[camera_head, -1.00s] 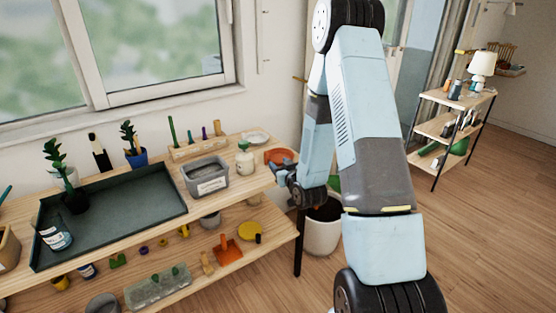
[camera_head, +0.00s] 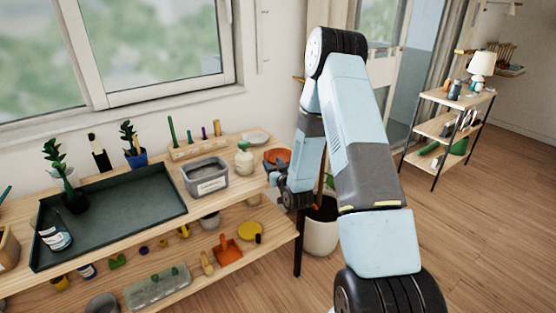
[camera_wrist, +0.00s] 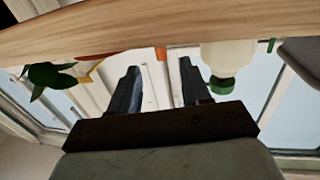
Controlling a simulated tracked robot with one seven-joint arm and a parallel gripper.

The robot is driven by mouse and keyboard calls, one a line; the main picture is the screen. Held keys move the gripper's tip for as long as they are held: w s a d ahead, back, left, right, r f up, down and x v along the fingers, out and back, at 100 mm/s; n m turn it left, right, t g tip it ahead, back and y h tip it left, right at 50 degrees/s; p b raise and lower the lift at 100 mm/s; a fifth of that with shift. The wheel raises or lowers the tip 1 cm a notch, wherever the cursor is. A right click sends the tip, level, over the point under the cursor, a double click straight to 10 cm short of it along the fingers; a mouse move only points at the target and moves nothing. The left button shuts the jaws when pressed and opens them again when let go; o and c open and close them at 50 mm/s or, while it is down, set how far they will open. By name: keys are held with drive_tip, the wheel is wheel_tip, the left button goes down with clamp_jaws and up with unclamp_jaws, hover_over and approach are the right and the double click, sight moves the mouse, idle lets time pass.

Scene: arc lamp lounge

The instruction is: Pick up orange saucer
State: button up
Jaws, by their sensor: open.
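The orange saucer (camera_head: 275,156) lies at the right end of the wooden bench top (camera_head: 226,186), partly hidden by my arm in the head view. In the wrist view, which looks upside down, an orange edge of the saucer (camera_wrist: 97,55) shows at upper left, beyond my left finger. My gripper (camera_wrist: 160,68) is open, with nothing between its fingers. In the head view my gripper (camera_head: 272,172) is at the bench's right edge, just in front of the saucer and apart from it as far as I can tell.
A cream bottle with a green cap (camera_head: 244,160) stands just left of the saucer; it also shows in the wrist view (camera_wrist: 228,58). A grey bin (camera_head: 206,178) and a pale plate (camera_head: 255,137) are close by. A white planter (camera_head: 320,236) stands on the floor below my arm.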

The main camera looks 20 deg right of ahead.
sight(266, 155)
drive_tip(key=shift+w+a, duration=0.2)
drive_tip(key=shift+w, duration=1.2)
drive_tip(key=shift+w+a, duration=0.2)
drive_tip(key=shift+w, duration=1.2)
clamp_jaws()
